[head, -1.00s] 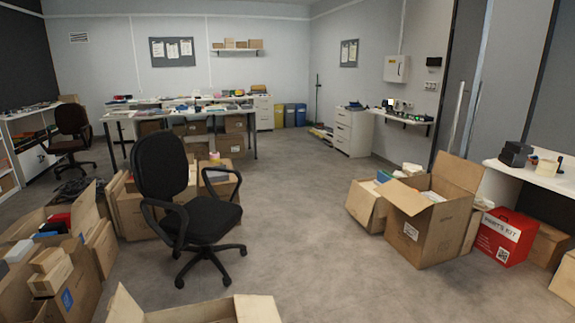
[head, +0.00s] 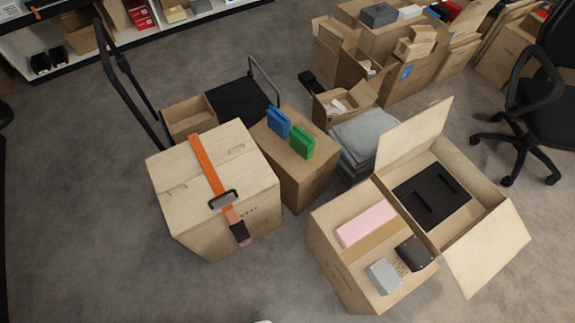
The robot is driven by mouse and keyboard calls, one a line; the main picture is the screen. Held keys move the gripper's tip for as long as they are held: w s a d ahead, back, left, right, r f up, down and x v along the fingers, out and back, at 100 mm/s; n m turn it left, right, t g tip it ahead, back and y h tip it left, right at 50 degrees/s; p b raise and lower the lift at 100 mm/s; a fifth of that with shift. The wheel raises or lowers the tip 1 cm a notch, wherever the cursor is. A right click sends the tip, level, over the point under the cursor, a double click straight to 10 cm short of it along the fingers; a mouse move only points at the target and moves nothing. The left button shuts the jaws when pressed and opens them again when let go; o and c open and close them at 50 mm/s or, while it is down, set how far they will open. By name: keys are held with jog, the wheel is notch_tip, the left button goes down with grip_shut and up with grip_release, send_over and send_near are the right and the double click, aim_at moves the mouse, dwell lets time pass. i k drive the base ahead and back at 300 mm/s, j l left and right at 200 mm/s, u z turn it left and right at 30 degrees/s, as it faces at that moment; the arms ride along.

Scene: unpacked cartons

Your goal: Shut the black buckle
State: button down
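A black buckle (head: 224,200) lies on an orange strap (head: 207,165) that runs over the top of a closed carton (head: 172,197) left of the middle. The buckle is a dark frame with a paler middle, near the carton's front top edge. Past it the strap looks pinkish and hangs over the front edge, with a dark piece (head: 240,232) at its end. Whether the buckle is open or shut is too small to tell. My gripper is not in view.
A trolley with a black deck (head: 240,102) and handle stands behind the strapped carton. A carton with blue (head: 278,122) and green (head: 302,142) boxes is close on its right. An open carton (head: 450,262) fills the right. Floor in front of the strapped carton is clear.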

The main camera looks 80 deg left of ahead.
aim_at(241, 234)
jog(key=j+u, duration=0.1)
jog(key=u, duration=2.2)
jog(key=j, duration=0.1)
